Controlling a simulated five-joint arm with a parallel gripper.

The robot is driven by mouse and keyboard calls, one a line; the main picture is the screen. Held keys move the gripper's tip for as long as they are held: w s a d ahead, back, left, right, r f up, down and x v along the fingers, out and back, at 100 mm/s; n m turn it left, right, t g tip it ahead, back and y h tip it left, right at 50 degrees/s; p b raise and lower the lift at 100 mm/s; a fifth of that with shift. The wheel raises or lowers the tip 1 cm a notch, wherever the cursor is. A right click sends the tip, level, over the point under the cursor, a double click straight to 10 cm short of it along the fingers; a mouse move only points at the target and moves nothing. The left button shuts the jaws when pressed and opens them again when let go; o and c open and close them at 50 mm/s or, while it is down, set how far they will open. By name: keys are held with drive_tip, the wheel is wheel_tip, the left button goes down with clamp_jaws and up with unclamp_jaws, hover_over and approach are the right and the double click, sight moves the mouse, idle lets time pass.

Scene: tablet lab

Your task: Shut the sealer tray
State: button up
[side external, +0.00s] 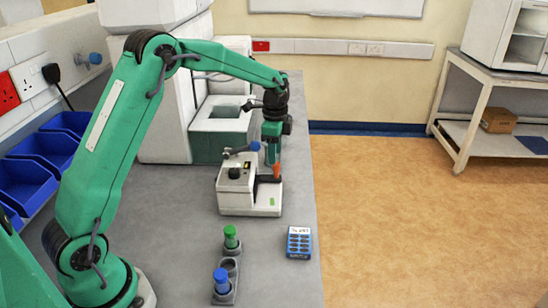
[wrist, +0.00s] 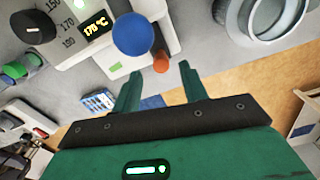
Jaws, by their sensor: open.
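The sealer (side external: 237,187) is a small white machine on the grey bench, with a black knob and a blue ball on a lever (side external: 255,146). An orange knob (side external: 277,172) sits at the sealer's right side. I cannot tell clearly how far the tray stands out. My gripper (side external: 271,160) is open and empty, pointing down close to the orange knob. In the wrist view the orange knob (wrist: 161,63) appears between the fingertips (wrist: 158,72); contact is unclear.
A rack (side external: 226,292) with a green-capped and a blue-capped vial stands in front. A blue blister pack (side external: 299,242) lies near the bench's right edge. A green-and-white box (side external: 220,122) stands behind the sealer. Blue bins (side external: 25,186) line the left. Bare bench lies left of the sealer.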

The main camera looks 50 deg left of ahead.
drive_tip(key=shift+r, duration=2)
drive_tip(key=shift+s+r, duration=0.1)
drive_tip(key=shift+s+r, duration=0.1)
drive_tip(key=shift+r, duration=0.15)
drive_tip(key=s+d+r+n+t, duration=0.1)
drive_tip(key=s+d+r+n, duration=0.15)
drive_tip(key=s+r, duration=0.35)
drive_tip(key=s+d+r+n+t, duration=0.25)
drive_tip(key=s+r, duration=0.25)
drive_tip(key=s, duration=0.3)
drive_tip(key=s+d+f+n+t, duration=0.1)
drive_tip(key=s+n, duration=0.2)
drive_tip(key=s, duration=0.5)
drive_tip(key=s+d+f+n+t, duration=0.1)
drive_tip(key=s+n, duration=0.2)
drive_tip(key=s, duration=0.5)
drive_tip(key=shift+d, duration=0.35)
